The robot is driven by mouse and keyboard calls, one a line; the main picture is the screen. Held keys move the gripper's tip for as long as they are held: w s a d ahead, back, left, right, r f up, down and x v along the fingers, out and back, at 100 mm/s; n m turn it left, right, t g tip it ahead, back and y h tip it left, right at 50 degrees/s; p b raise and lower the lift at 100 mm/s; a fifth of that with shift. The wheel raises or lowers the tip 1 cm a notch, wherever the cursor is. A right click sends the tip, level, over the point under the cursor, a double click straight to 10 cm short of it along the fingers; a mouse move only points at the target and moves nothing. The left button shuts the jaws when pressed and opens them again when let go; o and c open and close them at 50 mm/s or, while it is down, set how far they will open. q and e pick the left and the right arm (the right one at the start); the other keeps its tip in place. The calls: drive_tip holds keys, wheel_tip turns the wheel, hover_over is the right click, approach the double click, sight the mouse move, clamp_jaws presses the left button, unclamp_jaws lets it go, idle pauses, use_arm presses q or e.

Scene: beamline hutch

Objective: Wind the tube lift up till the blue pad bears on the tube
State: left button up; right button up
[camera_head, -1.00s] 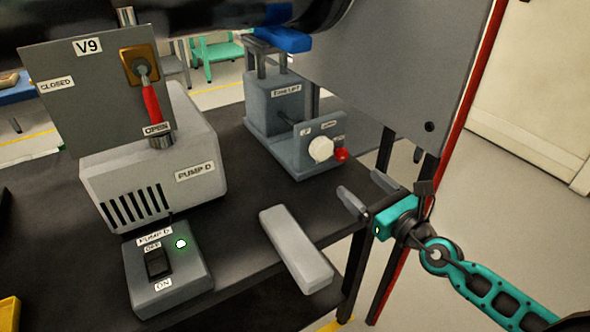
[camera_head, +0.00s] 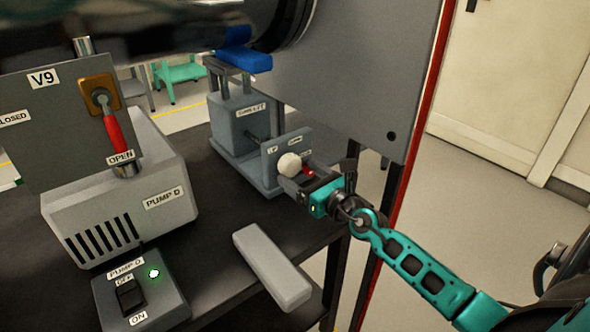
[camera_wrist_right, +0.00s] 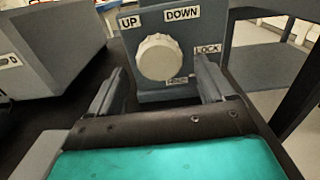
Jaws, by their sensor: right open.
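The grey tube lift (camera_head: 238,122) stands on the dark bench. Its blue pad (camera_head: 244,60) sits on top, just below the large dark tube (camera_head: 285,22); I cannot tell whether they touch. The white round knob (camera_head: 289,163) is on the lift's front plate, and it shows in the right wrist view (camera_wrist_right: 158,58) below the UP and DOWN labels. My right gripper (camera_head: 292,180) is open in front of the knob, with the knob seen between its fingers (camera_wrist_right: 158,88). A red lever (camera_head: 308,171) beside the knob is partly hidden by the gripper. My left gripper is out of view.
Pump D (camera_head: 120,195) and its switch box (camera_head: 140,295) with a lit green lamp stand at left. The V9 panel (camera_head: 60,120) has a red handle. A grey bar (camera_head: 272,266) lies near the bench's front edge. A large grey panel (camera_head: 350,75) stands behind the gripper.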

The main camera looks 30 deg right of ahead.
drive_tip(key=shift+w+a, duration=0.1)
drive_tip(key=shift+w, duration=1.3)
drive_tip(key=shift+c, duration=0.5)
drive_tip(key=c, duration=0.9)
drive_tip(key=shift+n, duration=1.2)
drive_tip(key=shift+c, duration=0.2)
drive_tip(key=shift+n+p, duration=0.35)
drive_tip(key=shift+n, duration=0.65)
drive_tip(key=o, duration=1)
drive_tip(key=shift+o, duration=0.2)
drive_tip(key=shift+s, duration=0.15)
